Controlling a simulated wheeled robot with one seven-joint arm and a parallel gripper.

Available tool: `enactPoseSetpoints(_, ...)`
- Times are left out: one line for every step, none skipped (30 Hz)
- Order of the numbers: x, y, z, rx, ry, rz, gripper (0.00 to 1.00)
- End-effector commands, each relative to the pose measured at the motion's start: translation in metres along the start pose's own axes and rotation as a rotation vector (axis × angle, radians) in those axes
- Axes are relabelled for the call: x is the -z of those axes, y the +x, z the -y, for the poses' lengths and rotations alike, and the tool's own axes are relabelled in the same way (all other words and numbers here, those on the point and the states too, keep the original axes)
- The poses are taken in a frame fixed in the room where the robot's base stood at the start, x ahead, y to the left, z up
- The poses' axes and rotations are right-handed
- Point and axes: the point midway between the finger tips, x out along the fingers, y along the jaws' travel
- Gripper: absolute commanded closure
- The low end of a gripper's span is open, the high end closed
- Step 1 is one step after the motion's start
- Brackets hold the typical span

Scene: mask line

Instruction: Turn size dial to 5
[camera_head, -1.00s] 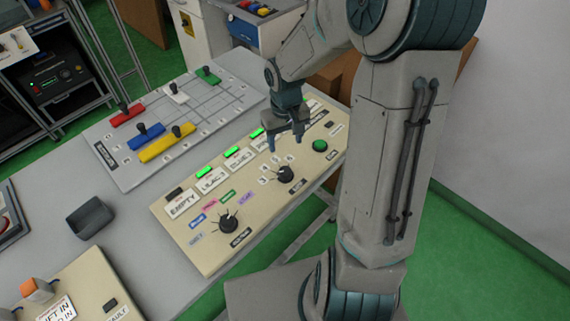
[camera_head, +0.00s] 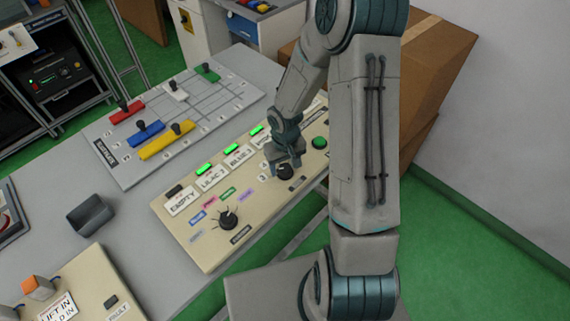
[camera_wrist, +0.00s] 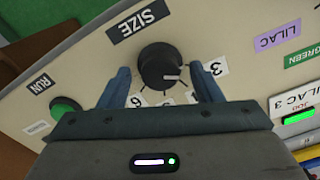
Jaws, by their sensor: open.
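The black size dial (camera_wrist: 158,66) sits on the cream panel beside a "SIZE" label (camera_wrist: 144,23) in the wrist view. Its white pointer line points right, about toward the number 3 tag (camera_wrist: 215,69). A 6 tag (camera_wrist: 137,101) shows lower left of the dial; the tags between are partly hidden by my gripper. My gripper (camera_wrist: 161,76) is open, with one finger on each side of the dial and visible gaps to it. In the head view my gripper (camera_head: 284,167) is over the dial (camera_head: 285,173), partly covering its number tags.
A green RUN button (camera_head: 320,143) is right of the size dial. A second black dial (camera_head: 228,221) with colour labels is at the panel's left. Green lamps and job tags line the panel's back edge. A board with coloured sliders (camera_head: 113,170) lies behind.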

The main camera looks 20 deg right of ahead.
Motion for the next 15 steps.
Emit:
enactPoseSetpoints(0.0001,0.0001,0.0,0.0,0.0,0.0,0.41)
enactPoseSetpoints(0.0001,0.0,0.0,0.0,0.0,0.0,0.41)
enactPoseSetpoints(0.0001,0.0,-0.0001,0.0,0.0,0.0,0.41)
enactPoseSetpoints(0.0001,-0.0001,-0.0001,0.0,0.0,0.0,0.41)
enactPoseSetpoints(0.0001,-0.0001,-0.0001,0.0,0.0,0.0,0.41)
enactPoseSetpoints(0.0001,-0.0002,-0.0001,0.0,0.0,0.0,0.5)
enactPoseSetpoints(0.0001,-0.0002,-0.0001,0.0,0.0,0.0,0.58)
enactPoseSetpoints(0.0001,-0.0002,-0.0001,0.0,0.0,0.0,0.66)
enactPoseSetpoints(0.0001,-0.0003,-0.0001,0.0,0.0,0.0,0.77)
enactPoseSetpoints(0.0001,-0.0003,-0.0001,0.0,0.0,0.0,0.86)
enactPoseSetpoints(0.0001,-0.0003,-0.0001,0.0,0.0,0.0,0.86)
enactPoseSetpoints(0.0001,-0.0003,-0.0002,0.0,0.0,0.0,0.86)
enactPoseSetpoints(0.0001,-0.0003,-0.0002,0.0,0.0,0.0,0.86)
enactPoseSetpoints(0.0001,-0.0003,-0.0002,0.0,0.0,0.0,0.86)
enactPoseSetpoints(0.0001,-0.0002,-0.0002,0.0,0.002,0.0,0.86)
